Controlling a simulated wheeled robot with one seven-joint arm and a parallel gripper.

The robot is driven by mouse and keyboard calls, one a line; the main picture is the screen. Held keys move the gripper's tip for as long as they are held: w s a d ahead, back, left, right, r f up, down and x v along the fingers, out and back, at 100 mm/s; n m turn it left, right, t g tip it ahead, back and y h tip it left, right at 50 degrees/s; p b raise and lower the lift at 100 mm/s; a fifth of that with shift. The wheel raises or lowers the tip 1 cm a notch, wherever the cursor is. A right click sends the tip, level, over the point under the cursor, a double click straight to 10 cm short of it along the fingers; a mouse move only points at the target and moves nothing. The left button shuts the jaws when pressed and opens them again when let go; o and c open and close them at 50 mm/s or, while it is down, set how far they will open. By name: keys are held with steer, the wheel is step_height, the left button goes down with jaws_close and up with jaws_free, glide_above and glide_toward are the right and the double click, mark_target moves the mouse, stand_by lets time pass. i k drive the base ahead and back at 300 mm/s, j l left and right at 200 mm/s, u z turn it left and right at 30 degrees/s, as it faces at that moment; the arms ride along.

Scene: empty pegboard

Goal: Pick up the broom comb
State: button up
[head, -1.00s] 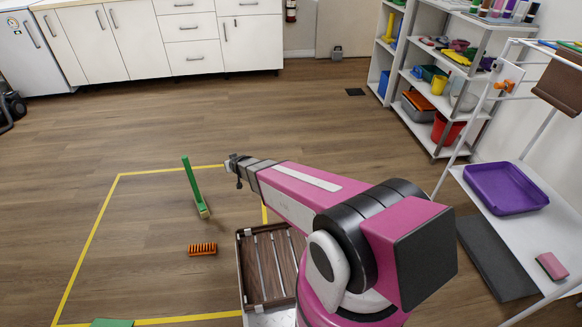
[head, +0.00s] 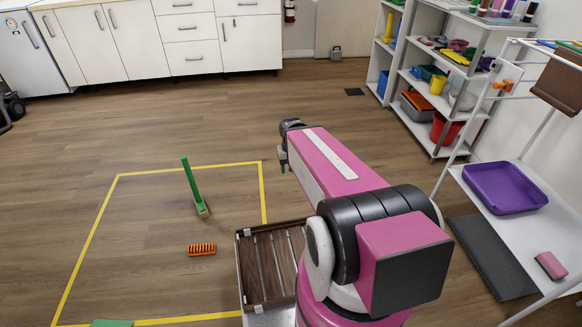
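An orange comb (head: 201,249), which looks like the broom comb, lies on the wooden floor inside the yellow taped outline. My gripper (head: 283,166) hangs at the end of my pink arm, to the right of the broom and farther back than the comb. It is small and partly hidden by the wrist, so I cannot tell whether it is open. I see nothing held in it.
A brown slatted tray (head: 251,290) is right of the comb. Yellow tape (head: 92,240) outlines a floor area with a green object (head: 112,323) at its front edge. A white rack with a purple tray (head: 505,188) stands right. Shelves (head: 412,95) stand behind. Floor left is clear.

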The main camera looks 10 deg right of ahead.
mark_target(209, 249)
steer(key=u, duration=1.35)
steer(key=j+z, duration=0.1)
steer(key=z, duration=0.7)
steer(key=k+j+z, duration=0.1)
steer(key=j+z, duration=0.2)
steer(key=k+j+z, duration=0.1)
steer(key=j+z, duration=0.2)
steer(key=j, duration=0.15)
steer(key=k+j+z, duration=0.15)
steer(key=j+z, duration=0.15)
steer(key=k+j+z, duration=0.25)
steer(key=k+j, duration=0.3)
steer(key=j, duration=0.2)
steer(key=k+j+z, duration=0.1)
steer(key=k+j, duration=0.2)
steer(key=j, duration=0.15)
